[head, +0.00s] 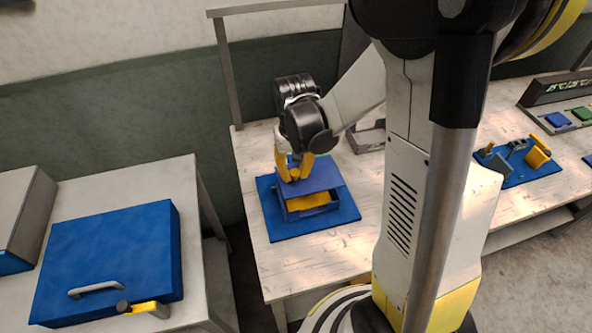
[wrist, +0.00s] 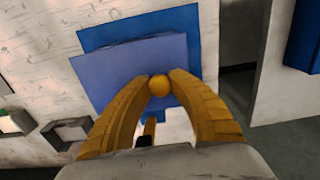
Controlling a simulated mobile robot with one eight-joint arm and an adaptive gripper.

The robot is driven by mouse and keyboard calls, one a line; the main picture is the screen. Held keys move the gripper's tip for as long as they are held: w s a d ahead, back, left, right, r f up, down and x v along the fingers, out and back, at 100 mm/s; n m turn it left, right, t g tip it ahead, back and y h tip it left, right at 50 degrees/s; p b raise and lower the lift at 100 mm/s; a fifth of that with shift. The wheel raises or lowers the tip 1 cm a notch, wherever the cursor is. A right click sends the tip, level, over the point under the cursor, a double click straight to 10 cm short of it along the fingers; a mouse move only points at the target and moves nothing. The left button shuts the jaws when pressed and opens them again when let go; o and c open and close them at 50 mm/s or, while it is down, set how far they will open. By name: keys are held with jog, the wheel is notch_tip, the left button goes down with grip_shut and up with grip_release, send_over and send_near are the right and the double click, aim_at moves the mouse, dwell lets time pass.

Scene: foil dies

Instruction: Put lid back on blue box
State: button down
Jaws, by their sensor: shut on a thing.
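The blue box (head: 313,213) sits on a blue mat (head: 348,211) on the middle table, and an orange-yellow thing shows inside its open front part. The flat blue lid (head: 323,177) is over the back part of the box, offset from the opening. I cannot tell whether it touches the rim. My gripper (head: 295,176) is above the lid. In the wrist view my yellow fingers (wrist: 159,82) are shut on the round orange knob (wrist: 159,87) of the lid (wrist: 120,72). Part of the box is hidden under the lid.
A larger blue case (head: 110,262) with a grey handle stands on the left table. A blue tray with grey and yellow parts (head: 515,160) lies on the table to the right. A grey rail frame (head: 222,70) rises behind the middle table.

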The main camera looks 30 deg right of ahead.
jog(key=shift+f+b, duration=2)
jog(key=shift+f, duration=0.65)
jog(key=shift+f+b, duration=0.5)
jog(key=shift+f, duration=0.05)
jog(key=shift+f+b, duration=0.2)
jog(key=shift+b, duration=0.45)
jog(key=c, duration=0.7)
grip_release()
jog(key=shift+o, duration=0.2)
jog(key=shift+r, duration=0.15)
